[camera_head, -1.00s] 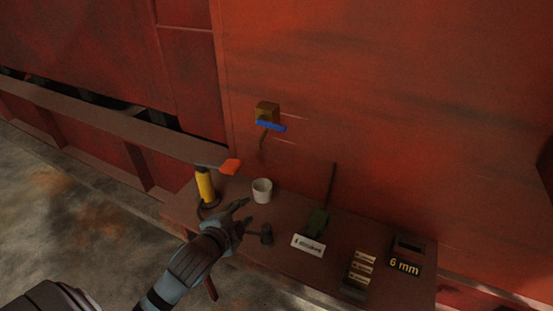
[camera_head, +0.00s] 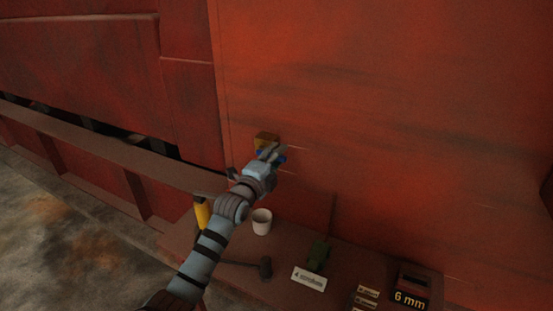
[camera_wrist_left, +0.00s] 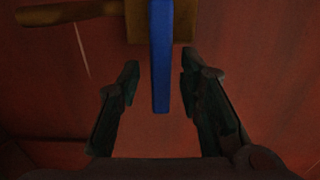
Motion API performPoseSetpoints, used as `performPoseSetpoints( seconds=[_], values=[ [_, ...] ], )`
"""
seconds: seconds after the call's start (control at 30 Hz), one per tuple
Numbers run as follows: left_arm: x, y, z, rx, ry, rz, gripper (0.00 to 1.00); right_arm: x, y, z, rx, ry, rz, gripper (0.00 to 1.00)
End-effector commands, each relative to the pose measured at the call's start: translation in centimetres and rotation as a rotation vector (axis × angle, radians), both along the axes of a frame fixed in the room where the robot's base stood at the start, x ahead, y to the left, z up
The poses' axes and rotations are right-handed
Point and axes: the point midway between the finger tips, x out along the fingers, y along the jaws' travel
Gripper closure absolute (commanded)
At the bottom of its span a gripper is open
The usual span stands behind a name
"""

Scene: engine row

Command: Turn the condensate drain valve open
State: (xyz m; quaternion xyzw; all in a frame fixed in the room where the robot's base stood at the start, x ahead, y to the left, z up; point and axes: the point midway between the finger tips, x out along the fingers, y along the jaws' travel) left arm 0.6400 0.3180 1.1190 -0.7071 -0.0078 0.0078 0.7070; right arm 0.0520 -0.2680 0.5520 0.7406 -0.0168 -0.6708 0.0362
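The drain valve has a brass-brown body (camera_head: 266,138) on the red wall and a blue lever handle, mostly hidden by my left gripper (camera_head: 268,154) in the head view. In the left wrist view the blue lever (camera_wrist_left: 160,60) runs down from the brown valve body (camera_wrist_left: 187,22), with a brown pipe stub at upper left. My left gripper (camera_wrist_left: 160,75) is open, one finger on each side of the lever's lower part. Gaps show between both fingers and the lever. My right gripper is not in view.
A brown bench (camera_head: 220,265) stands below the valve. It carries a white cup (camera_head: 261,222), a yellow-handled tool (camera_head: 201,213), a dark hammer (camera_head: 265,267), a green object (camera_head: 318,256) with a label, and a "6 mm" box (camera_head: 411,299). The wall right of the valve is clear.

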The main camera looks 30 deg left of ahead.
Motion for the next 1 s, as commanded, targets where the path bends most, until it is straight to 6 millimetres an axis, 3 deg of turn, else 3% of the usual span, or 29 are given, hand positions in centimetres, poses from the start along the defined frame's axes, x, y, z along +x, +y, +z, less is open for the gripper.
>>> performPoseSetpoints(
  seconds=[0.23, 0.47, 1.0],
  values=[
    [0.14, -0.01, -0.02, 0.000, 0.001, 0.000, 0.67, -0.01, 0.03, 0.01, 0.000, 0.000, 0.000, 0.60],
    [0.11, 0.01, -0.02, 0.000, 0.001, 0.000, 1.00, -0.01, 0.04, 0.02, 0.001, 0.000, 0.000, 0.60],
    [0.10, 0.02, 0.18, -0.034, 0.002, 0.000, 1.00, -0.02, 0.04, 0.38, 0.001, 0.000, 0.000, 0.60]
  ],
)
